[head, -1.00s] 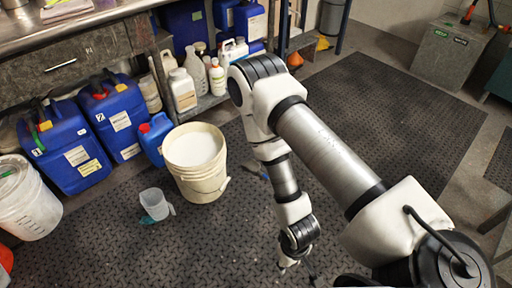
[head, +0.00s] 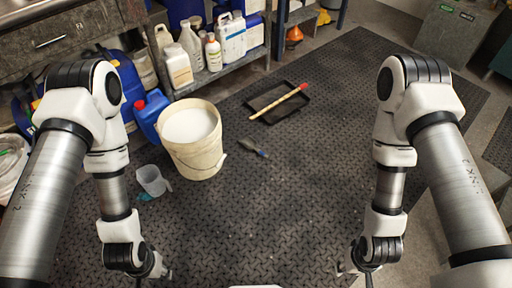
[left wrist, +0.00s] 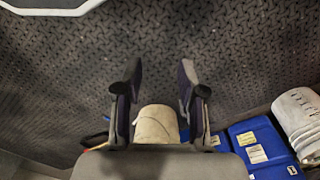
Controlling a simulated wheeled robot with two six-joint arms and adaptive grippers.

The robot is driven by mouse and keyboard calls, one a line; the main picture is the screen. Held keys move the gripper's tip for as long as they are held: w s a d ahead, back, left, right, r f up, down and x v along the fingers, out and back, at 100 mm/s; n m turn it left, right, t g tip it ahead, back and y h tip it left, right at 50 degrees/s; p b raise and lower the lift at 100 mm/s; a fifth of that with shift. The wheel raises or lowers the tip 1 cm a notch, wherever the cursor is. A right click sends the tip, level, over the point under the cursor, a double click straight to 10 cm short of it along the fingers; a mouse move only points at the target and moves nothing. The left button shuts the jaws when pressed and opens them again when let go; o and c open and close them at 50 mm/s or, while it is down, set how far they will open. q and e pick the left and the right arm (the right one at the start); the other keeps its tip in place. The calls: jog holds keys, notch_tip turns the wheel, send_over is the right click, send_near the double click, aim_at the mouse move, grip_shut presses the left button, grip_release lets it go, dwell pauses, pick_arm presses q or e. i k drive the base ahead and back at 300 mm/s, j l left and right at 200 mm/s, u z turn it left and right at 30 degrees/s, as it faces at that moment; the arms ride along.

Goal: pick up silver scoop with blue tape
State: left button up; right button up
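A small scoop (head: 249,144) with a dark greyish body and a blue part (head: 262,153) lies on the black floor mat in the head view, just right of the white bucket (head: 194,158). My left gripper (head: 162,270) is low in the head view, apart from the scoop. In the left wrist view its fingers (left wrist: 158,88) are spread with nothing between them. My right gripper (head: 347,268) is low at the right side of the head view, apart from the scoop; its fingers are too small and dark to read.
Blue canisters (head: 149,113) and a shelf of bottles (head: 178,66) line the back left. The middle mat is largely clear.

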aim_at(248, 142)
jog(key=i+z, duration=0.4)
jog(key=i, duration=1.05)
